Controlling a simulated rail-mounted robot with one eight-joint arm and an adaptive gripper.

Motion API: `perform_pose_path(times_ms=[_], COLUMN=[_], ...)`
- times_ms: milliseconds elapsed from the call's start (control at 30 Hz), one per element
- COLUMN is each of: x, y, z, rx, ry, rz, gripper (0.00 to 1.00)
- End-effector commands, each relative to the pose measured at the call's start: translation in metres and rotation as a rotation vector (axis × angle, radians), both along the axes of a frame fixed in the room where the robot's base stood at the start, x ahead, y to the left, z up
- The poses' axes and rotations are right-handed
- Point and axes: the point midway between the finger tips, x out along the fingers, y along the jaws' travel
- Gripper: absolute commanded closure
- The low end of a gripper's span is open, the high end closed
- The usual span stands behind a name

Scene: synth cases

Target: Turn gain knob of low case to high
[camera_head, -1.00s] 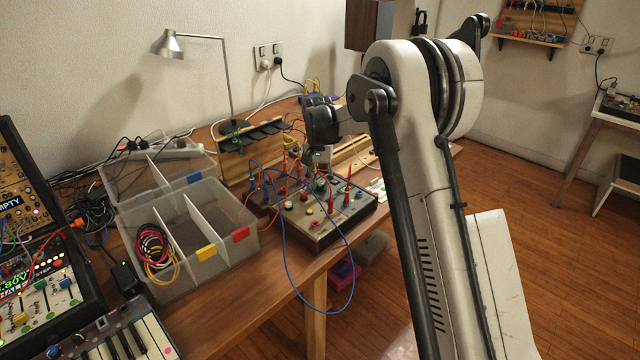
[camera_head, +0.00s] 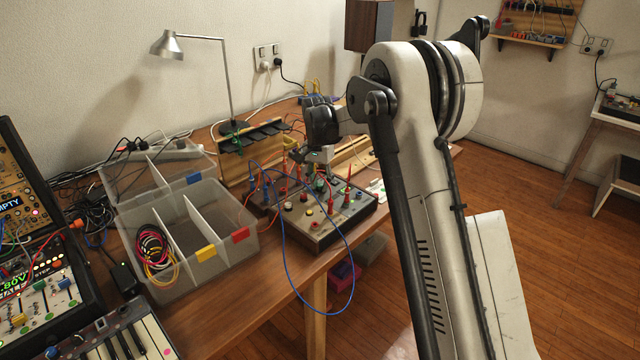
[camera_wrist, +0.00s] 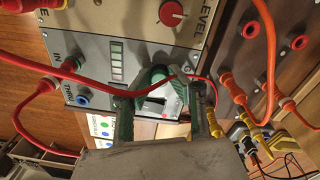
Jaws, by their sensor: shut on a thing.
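The low case (camera_head: 318,233) is a grey-topped box on the bench in the head view, with several knobs, red plugs and patch leads. My gripper (camera_head: 320,177) reaches down over its far part; the fingertips are small there. In the wrist view, my gripper (camera_wrist: 166,112) has green-padded fingers closed around a grey-and-green knob (camera_wrist: 160,92) on the grey panel (camera_wrist: 100,50). The fingers hide part of the knob, and its gain label and scale do not show. A red LEVEL knob (camera_wrist: 172,13) sits beyond it.
A red lead (camera_wrist: 60,72) crosses the panel close by my fingers. A blue lead (camera_head: 287,262) loops over the bench edge. A clear divided bin (camera_head: 180,262) stands left of the case, and a lamp (camera_head: 228,85) behind.

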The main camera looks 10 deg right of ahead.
Motion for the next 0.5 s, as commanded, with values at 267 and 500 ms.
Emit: perform_pose_path(times_ms=[267, 500], x=[0.0002, 0.0001], y=[0.0002, 0.0002], z=[0.0003, 0.0031], rx=[0.001, 0.0], ry=[-0.001, 0.0], rz=[0.001, 0.001], gripper=[0.64, 0.64])
